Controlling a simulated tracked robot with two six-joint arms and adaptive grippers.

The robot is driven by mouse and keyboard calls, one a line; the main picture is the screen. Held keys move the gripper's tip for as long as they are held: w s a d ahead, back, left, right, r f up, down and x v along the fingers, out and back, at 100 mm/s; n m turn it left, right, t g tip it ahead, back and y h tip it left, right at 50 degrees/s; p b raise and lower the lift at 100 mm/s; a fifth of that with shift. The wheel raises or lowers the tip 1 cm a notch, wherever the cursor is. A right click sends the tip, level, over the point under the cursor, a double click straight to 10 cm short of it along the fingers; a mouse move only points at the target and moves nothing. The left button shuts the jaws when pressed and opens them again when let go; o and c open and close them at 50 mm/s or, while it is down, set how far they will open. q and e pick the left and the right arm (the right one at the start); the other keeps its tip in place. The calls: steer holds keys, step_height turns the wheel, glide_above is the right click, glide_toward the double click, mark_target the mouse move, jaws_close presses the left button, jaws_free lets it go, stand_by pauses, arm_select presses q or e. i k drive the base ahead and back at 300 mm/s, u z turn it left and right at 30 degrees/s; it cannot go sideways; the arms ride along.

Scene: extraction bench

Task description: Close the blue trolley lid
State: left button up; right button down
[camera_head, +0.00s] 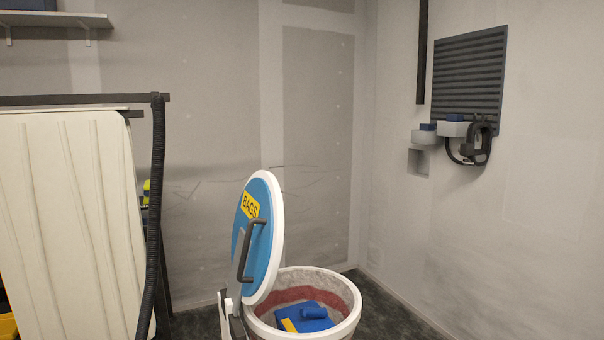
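The blue trolley lid (263,231) is a round blue disc with a white rim. It stands raised, close to upright, at the left side of the round white bin (351,317). A yellow label on it reads "BAGS". A dark bar handle (247,250) sits on its blue face. The bin's mouth is open and its lower part is cut off by the picture's bottom edge. Inside lie blue items (304,317), one with a yellow strip, and a red band runs around the inner wall. Neither of my grippers is in view.
A cream ribbed panel (65,215) on a dark frame with a black hose (155,200) stands at the left. A dark louvred vent (468,80) and a small shelf with a dark device (478,143) are on the right wall. Dark floor (385,310) shows free right of the bin.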

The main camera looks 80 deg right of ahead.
mark_target(258, 240)
steer(key=u, duration=0.05)
steer(key=i, duration=0.25)
steer(key=u, duration=4.25)
steer(key=i, duration=0.6)
steer(key=u, duration=5.6)
steer(key=i, duration=0.5)
steer(key=z, duration=0.05)
